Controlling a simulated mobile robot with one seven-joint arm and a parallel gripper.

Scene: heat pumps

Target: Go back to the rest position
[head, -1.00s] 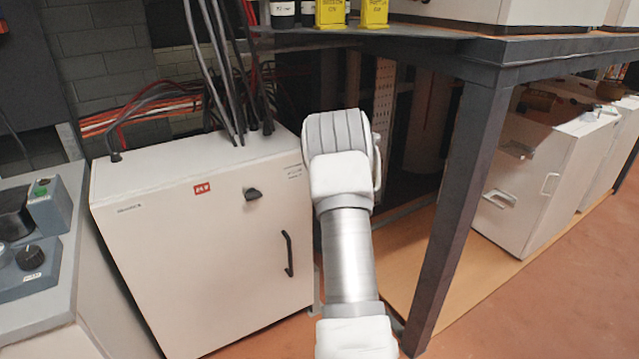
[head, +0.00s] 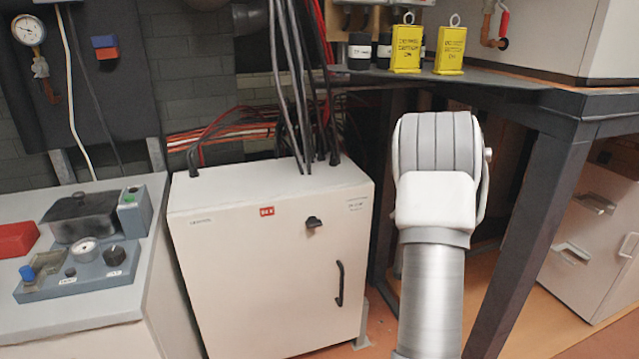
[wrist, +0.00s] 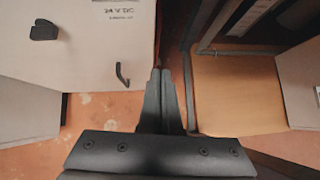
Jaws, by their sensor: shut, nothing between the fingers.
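My gripper (wrist: 160,88) shows in the wrist view with its two dark fingers together, shut and empty. It points past the right side of a white electrical cabinet (head: 270,270), over the gap beside a wooden floor board (wrist: 235,95). In the head view my white and grey arm stands upright right of the cabinet and in front of the dark table frame. The fingers are hidden there. The cabinet's black handle (head: 339,283) and black knob (head: 313,222) also show in the wrist view. The cabinet door is closed.
A dark steel table (head: 535,195) with a slanted leg stands at right, bearing yellow blocks (head: 407,47). Cables (head: 290,90) rise from the cabinet top. A grey bench (head: 150,290) with a control box and a red box is at left. White units stand at far right.

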